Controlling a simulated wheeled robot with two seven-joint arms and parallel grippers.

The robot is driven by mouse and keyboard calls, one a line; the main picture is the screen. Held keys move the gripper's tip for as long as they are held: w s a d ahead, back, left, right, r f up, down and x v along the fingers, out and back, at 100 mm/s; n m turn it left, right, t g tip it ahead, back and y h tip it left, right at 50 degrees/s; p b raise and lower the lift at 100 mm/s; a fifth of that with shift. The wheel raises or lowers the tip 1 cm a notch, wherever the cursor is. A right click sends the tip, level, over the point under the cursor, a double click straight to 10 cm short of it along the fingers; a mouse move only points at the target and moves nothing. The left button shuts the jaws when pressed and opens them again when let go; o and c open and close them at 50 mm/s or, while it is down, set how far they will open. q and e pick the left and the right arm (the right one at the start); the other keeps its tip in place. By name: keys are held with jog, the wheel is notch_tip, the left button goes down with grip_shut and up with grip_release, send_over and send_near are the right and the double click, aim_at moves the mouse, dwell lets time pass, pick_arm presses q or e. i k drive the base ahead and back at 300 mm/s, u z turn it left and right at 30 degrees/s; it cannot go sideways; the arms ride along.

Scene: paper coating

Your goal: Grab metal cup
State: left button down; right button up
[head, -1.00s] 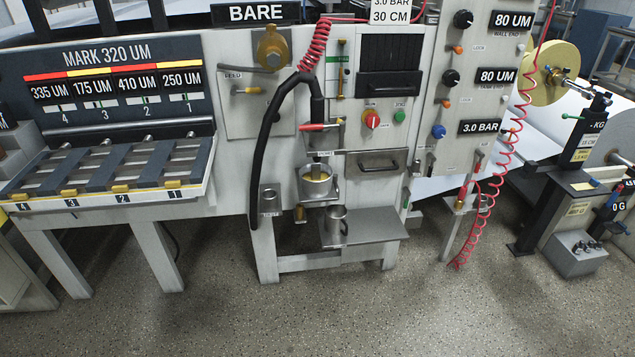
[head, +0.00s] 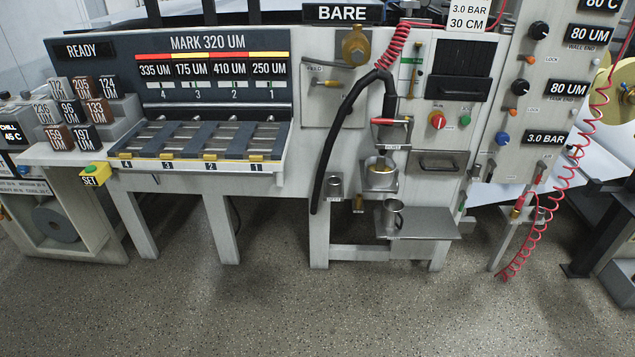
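A metal cup (head: 392,217) with a handle stands upright at the left end of a grey metal shelf (head: 432,226), low on the machine front. A smaller metal cup-like piece (head: 335,189) sits in a holder to the left. Neither of my grippers is in view.
A thick black hose (head: 340,140) hangs left of the shelf. A coiled red hose (head: 570,185) hangs at the right. The slotted rack (head: 200,140) and labelled blocks (head: 75,112) are at the left. The floor (head: 330,310) in front is clear.

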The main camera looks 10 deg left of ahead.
aim_at(374, 180)
jog(key=u, duration=1.5)
jog(key=i, duration=1.35)
jog(key=z, duration=1.2)
jog(key=i, duration=0.8)
jog(key=z, duration=0.7)
jog(key=i, duration=0.55)
jog(key=z, duration=0.05)
